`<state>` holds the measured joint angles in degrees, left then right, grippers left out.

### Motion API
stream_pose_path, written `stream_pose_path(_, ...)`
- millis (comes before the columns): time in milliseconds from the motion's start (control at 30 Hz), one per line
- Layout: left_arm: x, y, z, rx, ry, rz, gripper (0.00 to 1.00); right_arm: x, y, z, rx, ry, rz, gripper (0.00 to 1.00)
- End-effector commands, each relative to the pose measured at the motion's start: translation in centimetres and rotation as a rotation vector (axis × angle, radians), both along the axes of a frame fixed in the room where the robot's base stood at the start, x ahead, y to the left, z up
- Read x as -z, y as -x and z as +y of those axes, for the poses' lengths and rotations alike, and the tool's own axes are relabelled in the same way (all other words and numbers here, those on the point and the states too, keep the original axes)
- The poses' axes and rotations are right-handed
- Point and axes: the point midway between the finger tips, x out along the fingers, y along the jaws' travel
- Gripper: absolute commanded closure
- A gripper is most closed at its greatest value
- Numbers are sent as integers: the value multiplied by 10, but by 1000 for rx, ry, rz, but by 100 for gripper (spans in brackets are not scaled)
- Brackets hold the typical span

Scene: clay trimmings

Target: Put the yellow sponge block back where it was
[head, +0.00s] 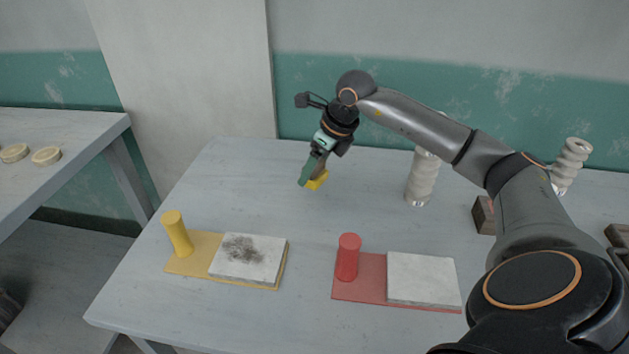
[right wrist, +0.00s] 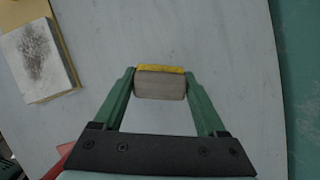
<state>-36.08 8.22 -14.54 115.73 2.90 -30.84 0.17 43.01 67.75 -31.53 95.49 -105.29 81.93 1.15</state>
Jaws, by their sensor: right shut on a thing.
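My right gripper (head: 313,177) is over the back middle of the table, pointing down. It is shut on the yellow sponge block (head: 318,182). In the right wrist view the block shows between the two green fingers as a grey-brown body (right wrist: 160,85) with a yellow layer (right wrist: 160,69) along its far side. I cannot tell whether the block touches the table. A yellow mat (head: 182,265) at the front left bears a yellow cylinder (head: 177,235) and a pale slab (head: 248,259) with dark smudges. My left gripper is not in view.
A red mat (head: 348,290) bears a red cylinder (head: 348,258) and a clean pale slab (head: 424,278). The table (head: 230,190) around the gripper is clear.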

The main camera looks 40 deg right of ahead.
Motion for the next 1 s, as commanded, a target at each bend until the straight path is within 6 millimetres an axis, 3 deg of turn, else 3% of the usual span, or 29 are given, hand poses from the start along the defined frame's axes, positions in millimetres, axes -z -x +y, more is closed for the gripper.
stream_pose_path(267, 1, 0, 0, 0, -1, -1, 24, 19, -11, -10, 0, -1, 0, 78)
stream_pose_path(500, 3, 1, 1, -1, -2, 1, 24, 50, -11, -12, -1, 1, 2, 78)
stream_pose_path(867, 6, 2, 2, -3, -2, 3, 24, 54, -11, -12, -1, 0, 0, 78)
stream_pose_path(900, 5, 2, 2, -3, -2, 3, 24, 53, -11, -12, -1, 0, 0, 23)
stream_pose_path(1000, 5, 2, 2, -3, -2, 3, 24, 53, -11, -12, -1, 0, 0, 11)
